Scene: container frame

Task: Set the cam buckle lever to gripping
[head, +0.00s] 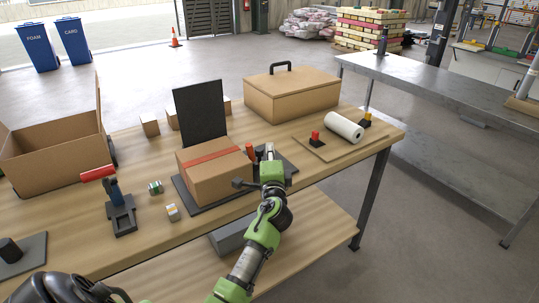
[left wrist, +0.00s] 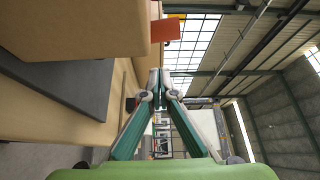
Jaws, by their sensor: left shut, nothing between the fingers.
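A cardboard box (head: 215,180) with a red strap (head: 212,158) over its top sits on a dark base plate (head: 183,192). A small orange-red upright piece (head: 249,150), which looks like the buckle lever, stands at the box's right side. An orange piece (left wrist: 166,29) also shows beside the box (left wrist: 95,25) in the left wrist view. My left gripper (head: 268,154) is just right of the lever, shut and empty. Its fingertips (left wrist: 160,78) meet in the left wrist view, apart from the orange piece. The buckle body is hard to make out behind my gripper. My right gripper is not in view.
A dark upright panel (head: 201,112) stands behind the box. A closed case (head: 292,93) is at the back, and a board (head: 316,148) with a white roll (head: 344,127) lies to the right. A red-handled clamp (head: 120,205) and an open carton (head: 55,158) are at left.

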